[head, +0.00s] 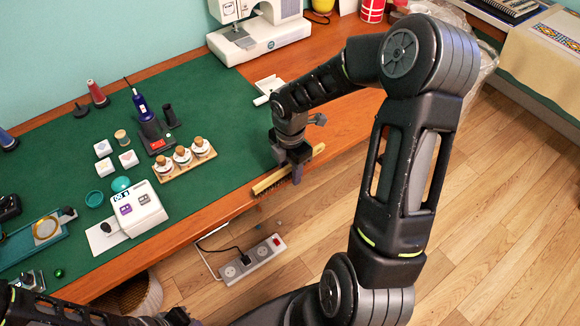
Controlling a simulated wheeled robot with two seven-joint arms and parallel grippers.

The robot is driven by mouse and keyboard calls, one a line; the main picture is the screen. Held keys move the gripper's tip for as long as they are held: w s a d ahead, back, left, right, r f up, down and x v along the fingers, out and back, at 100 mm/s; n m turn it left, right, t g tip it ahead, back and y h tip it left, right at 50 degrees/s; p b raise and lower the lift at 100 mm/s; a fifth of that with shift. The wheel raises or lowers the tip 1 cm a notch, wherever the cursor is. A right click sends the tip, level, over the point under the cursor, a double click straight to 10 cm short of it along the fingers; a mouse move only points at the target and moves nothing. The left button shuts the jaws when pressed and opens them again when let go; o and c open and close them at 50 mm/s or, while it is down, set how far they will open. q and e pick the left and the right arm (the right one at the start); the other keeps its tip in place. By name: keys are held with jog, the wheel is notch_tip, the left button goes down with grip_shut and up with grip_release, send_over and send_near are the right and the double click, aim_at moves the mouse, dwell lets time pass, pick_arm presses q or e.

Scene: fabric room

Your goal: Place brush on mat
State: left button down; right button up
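A long, narrow wooden piece that looks like the brush (264,184) is at the table's front edge, roughly parallel to it. My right gripper (290,168) is over its middle, with a dark finger in front of it. The gripper covers that middle part, so I cannot tell whether the fingers grip it or only straddle it, or whether it rests on the table. The large green mat (225,110) covers most of the tabletop, just behind the gripper.
A wooden rack with corked jars (184,161), a white device with a display (138,209) and white blocks (105,167) stand on the mat. A white sewing machine (262,35) is at the back. Mat between rack and gripper is clear. A power strip (252,260) is below the table.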

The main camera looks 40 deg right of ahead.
grip_shut()
dwell(0.3)
jog(key=shift+w, duration=0.15)
dwell(0.3)
